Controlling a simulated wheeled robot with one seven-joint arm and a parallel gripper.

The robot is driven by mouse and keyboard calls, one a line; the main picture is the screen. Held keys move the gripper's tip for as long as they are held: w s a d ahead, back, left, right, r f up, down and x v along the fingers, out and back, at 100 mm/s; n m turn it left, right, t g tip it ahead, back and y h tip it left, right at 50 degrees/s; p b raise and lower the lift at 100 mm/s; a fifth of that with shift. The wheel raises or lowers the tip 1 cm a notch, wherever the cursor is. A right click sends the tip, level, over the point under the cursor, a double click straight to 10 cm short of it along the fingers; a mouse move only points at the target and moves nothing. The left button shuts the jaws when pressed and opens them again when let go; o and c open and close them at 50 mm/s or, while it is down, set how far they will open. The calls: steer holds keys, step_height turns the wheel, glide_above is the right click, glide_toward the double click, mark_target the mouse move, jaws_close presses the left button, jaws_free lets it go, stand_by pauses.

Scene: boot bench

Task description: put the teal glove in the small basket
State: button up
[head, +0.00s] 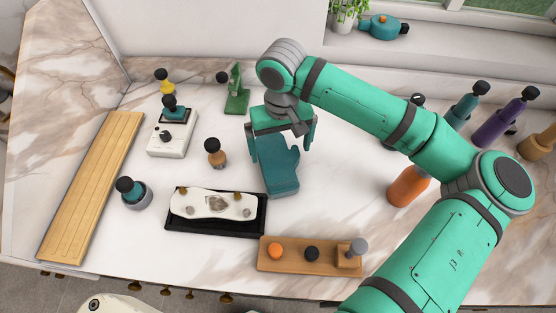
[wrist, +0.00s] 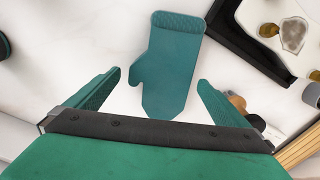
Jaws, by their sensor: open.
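The teal glove (head: 279,168) lies on the marble bench, right of the middle-left clutter, with its thumb pointing left in the wrist view (wrist: 170,62). My gripper (head: 281,143) is over the far end of the glove in the head view. In the wrist view my gripper (wrist: 160,78) is open, with one finger on each side of the glove's near end and visible gaps to both. The gripper's height above the bench is hard to tell. I cannot make out a small basket in either view.
A black tray (head: 258,222) with a pale stone-dotted slab is close to the glove's lower left. A wooden board (head: 298,262) with knobs lies below. An orange bottle (head: 408,186) stands right. A small brown bottle (head: 215,155) stands left. Bare marble lies right of the glove.

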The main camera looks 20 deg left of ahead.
mark_target(280, 157)
steer(key=shift+f, duration=1.75)
steer(key=c, duration=1)
